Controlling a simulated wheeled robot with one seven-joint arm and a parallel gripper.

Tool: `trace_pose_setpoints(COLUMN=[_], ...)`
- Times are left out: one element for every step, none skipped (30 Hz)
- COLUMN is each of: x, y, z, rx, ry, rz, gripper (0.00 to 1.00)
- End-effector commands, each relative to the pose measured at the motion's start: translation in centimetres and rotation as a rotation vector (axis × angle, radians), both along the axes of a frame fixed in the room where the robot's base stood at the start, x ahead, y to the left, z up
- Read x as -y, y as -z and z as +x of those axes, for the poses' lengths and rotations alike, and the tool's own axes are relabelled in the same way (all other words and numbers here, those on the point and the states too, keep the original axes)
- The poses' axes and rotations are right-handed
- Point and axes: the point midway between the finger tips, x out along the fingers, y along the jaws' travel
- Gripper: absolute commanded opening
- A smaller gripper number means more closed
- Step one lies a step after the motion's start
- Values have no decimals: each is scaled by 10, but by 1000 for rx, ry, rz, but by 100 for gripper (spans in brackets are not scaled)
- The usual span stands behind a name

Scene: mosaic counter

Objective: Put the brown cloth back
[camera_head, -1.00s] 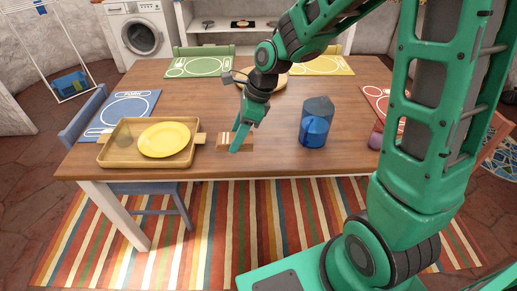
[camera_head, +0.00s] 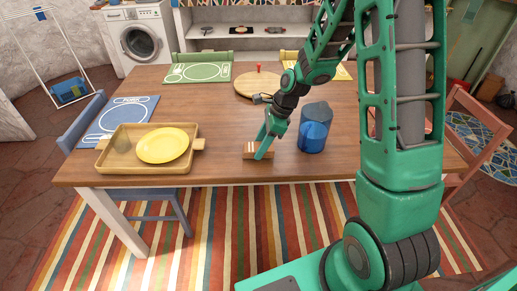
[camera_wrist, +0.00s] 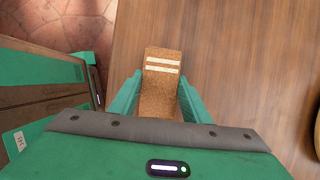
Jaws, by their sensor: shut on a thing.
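The brown cloth (camera_head: 251,149) is a small folded strip with two pale stripes near one end. It is near the table's front edge, between the tray and the blue jug; whether it touches the wood or hangs just above it I cannot tell. In the wrist view the cloth (camera_wrist: 162,64) sticks out between the green fingers, its striped end away from the palm. My gripper (camera_head: 261,154) points down and is shut on the cloth; it also shows in the wrist view (camera_wrist: 158,97). The fingers hide part of the cloth.
A wooden tray (camera_head: 108,159) with a yellow plate (camera_head: 163,145) stands at the left. A blue jug (camera_head: 313,132) stands close to the right of my gripper. A round wooden board (camera_head: 247,88) and placemats lie farther back. Bare tabletop (camera_head: 215,118) lies left of my arm.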

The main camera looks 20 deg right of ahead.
Motion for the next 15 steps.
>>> trace_pose_setpoints(x=[0, 0, 0, 0, 0, 0, 0, 0, 0, 0, 0, 0, 0, 0, 0], y=[8, 11, 14, 15, 15, 15, 15, 15, 15, 15, 15, 16, 16, 16, 16], z=[-1, -1, -1, -1, -1, -1, 0, 0, 0, 0, 0, 0, 0, 0, 0], rx=[-5, -4, -2, -2, -2, -1, -1, -1, -1, -1, -1, -1, -2, -1, -1], ry=[0, 1, 0, 0, 0, 1, 0, 0, 1, 1, 1, 1, 1, 1, 1], rz=[0, 0, 0, 0, 1, 0, 0, 0, 0, 0, 0, 0, -1, 0, 0], gripper=[15, 15, 15, 15, 15, 15, 15, 15, 15, 15, 15, 15, 45, 52, 62])
